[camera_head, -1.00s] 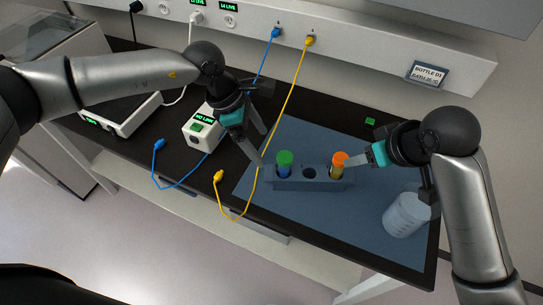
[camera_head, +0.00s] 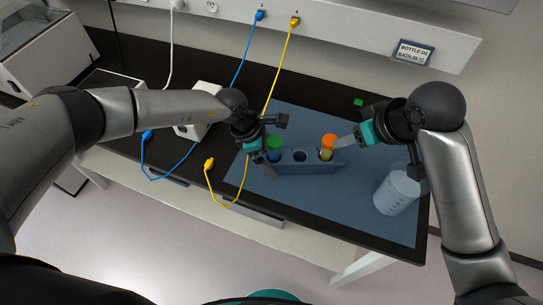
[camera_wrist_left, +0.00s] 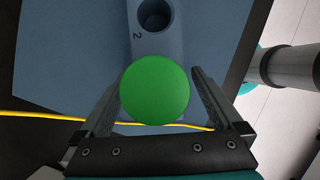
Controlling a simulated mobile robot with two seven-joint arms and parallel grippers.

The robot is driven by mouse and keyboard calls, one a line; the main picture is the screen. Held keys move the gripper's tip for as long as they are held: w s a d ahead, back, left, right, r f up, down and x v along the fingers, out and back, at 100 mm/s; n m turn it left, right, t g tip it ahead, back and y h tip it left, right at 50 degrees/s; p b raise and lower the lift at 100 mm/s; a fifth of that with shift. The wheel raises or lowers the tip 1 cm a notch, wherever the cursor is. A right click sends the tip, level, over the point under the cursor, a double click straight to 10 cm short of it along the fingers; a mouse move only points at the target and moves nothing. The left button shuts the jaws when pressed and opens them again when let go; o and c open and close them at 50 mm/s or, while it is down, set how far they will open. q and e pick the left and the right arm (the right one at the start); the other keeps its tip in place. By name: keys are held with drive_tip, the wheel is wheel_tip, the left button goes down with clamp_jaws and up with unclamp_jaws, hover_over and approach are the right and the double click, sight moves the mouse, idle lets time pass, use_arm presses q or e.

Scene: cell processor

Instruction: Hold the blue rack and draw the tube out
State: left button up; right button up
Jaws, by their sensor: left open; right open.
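The blue-grey rack (camera_head: 313,168) lies on the blue mat and holds two capped tubes, with an empty hole between them. The green-capped tube (camera_head: 274,143) stands at its left end and the orange-capped tube (camera_head: 328,141) towards its right end. My left gripper (camera_head: 265,160) is open at the green-capped tube. In the left wrist view the green cap (camera_wrist_left: 155,90) sits between the open fingers, and the rack (camera_wrist_left: 173,45) shows a hole marked 2. My right gripper (camera_head: 343,143) is open beside the orange cap; whether it touches is unclear.
A white translucent bottle (camera_head: 396,191) stands on the mat (camera_head: 320,205) at the right, near my right arm. A yellow cable (camera_head: 232,205) and a blue cable (camera_head: 150,175) hang over the front edge at the left. A white box (camera_head: 200,113) stands behind my left arm.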

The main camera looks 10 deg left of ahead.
use_arm(q)
drive_tip(key=shift+c, duration=0.2)
clamp_jaws()
idle(1.2)
idle(1.1)
